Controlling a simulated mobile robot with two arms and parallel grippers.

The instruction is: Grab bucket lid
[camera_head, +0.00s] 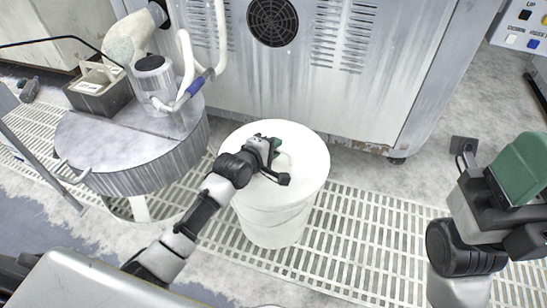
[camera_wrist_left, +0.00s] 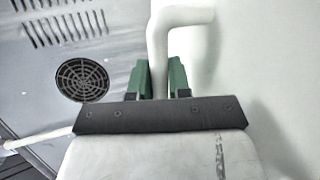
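A white bucket (camera_head: 272,222) stands on the floor grating with its round white lid (camera_head: 308,165) on top. My left gripper (camera_head: 274,148) is over the middle of the lid and partly hides the lid's handle. In the left wrist view, the white bent handle (camera_wrist_left: 160,40) runs down between the green fingers of my left gripper (camera_wrist_left: 160,80). The fingers sit close against it on both sides, with no clear gap. My right gripper (camera_head: 520,168) is at the right edge, away from the bucket. Its finger spacing does not show.
A round grey drum-shaped stand (camera_head: 130,150) with pipes and a metal box (camera_head: 98,90) is left of the bucket. A large metal cabinet (camera_head: 345,60) with vents stands close behind. Open grating (camera_head: 365,235) lies to the bucket's right.

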